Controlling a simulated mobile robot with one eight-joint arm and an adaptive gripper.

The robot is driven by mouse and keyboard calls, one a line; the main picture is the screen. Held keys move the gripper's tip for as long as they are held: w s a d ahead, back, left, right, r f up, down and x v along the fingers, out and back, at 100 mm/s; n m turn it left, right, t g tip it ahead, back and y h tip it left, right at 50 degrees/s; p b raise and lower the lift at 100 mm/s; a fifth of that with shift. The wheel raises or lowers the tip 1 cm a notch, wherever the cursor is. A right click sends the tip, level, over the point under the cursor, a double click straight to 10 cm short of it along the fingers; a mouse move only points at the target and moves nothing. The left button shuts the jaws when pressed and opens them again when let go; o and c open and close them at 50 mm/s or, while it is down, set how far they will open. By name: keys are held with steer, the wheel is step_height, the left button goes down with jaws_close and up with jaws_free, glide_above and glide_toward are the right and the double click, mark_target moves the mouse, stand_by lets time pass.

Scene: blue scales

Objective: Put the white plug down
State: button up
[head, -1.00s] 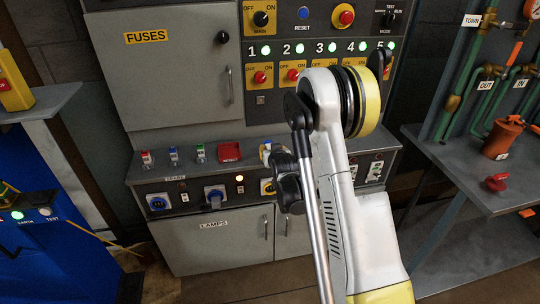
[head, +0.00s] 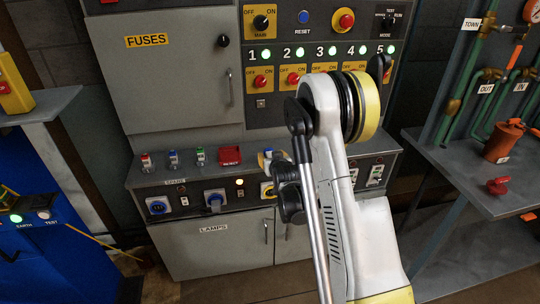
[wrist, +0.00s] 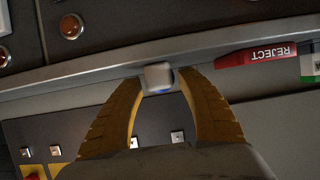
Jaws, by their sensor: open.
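The white plug (wrist: 158,78) is a small pale block with a blue underside, seen between the yellow fingertips in the wrist view. In the head view, the white plug (head: 266,154) shows at the ledge of the grey cabinet, partly hidden by my gripper (head: 271,160). My gripper (wrist: 158,82) is open, with one finger on each side of the plug. The fingertips are very close to its sides; I cannot tell whether they touch. The plug's contact with the ledge (wrist: 100,80) is not clear.
Red, blue and green plugs (head: 173,158) stand on the ledge to the left, beside the red REJECT tray (head: 230,155). Sockets (head: 215,199) line the sloped front below. A lamp-test box (head: 30,217) stands left and a pipe bench (head: 470,170) right.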

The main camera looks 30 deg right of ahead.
steer(key=s+a+r+n+g+y+b, duration=0.1)
steer(key=s+a+r, duration=0.55)
steer(key=s, duration=0.25)
steer(key=s+a+r+g+y, duration=0.1)
steer(key=s+a+r, duration=0.5)
steer(key=s+r, duration=0.15)
steer(key=s+a+n+g, duration=0.1)
steer(key=s+a+g, duration=0.1)
steer(key=s, duration=0.8)
steer(key=s+a+r+n+g+y, duration=0.1)
steer(key=s+a, duration=0.4)
steer(key=s, duration=0.5)
steer(key=shift+a+r+g+y, duration=0.3)
steer(key=shift+g, duration=0.1)
